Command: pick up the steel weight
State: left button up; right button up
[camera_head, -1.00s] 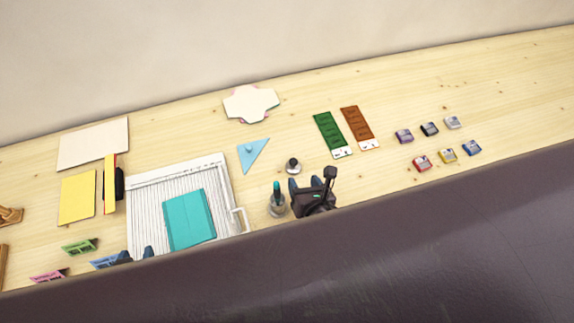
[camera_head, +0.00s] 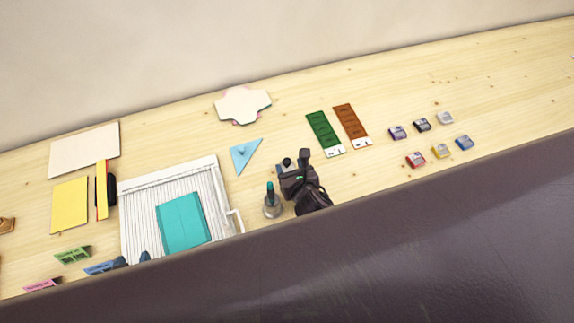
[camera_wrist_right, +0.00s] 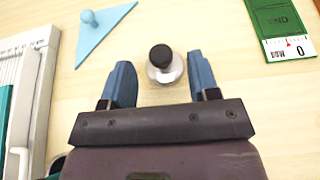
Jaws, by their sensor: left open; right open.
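The steel weight is a small silver disc with a black knob (camera_wrist_right: 161,57). In the right wrist view it stands upright on the table between my right gripper's (camera_wrist_right: 160,78) two blue fingertips, with gaps on both sides. In the head view its black knob (camera_head: 287,162) shows just beyond the right gripper (camera_head: 284,172), which hides most of its base. The right gripper is open and empty. My left gripper (camera_head: 133,260) shows only its blue fingertips at the table's front edge. They are apart, with nothing between them.
A teal-topped tool on a grey round base (camera_head: 272,209) stands just left of the right gripper. A blue triangle (camera_head: 243,157) and a white ribbed board (camera_head: 139,219) lie farther left. Green (camera_head: 324,131) and brown (camera_head: 350,124) strips lie beyond. Several inkpads (camera_head: 416,160) sit right.

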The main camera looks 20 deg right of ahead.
aim_at(288, 164)
pick_arm(q)
jog(key=shift+w+f, duration=0.1)
jog(key=shift+w, duration=0.05)
pick_arm(e)
jog(key=shift+x, duration=1.9)
jog(key=shift+f, duration=0.1)
grip_shut()
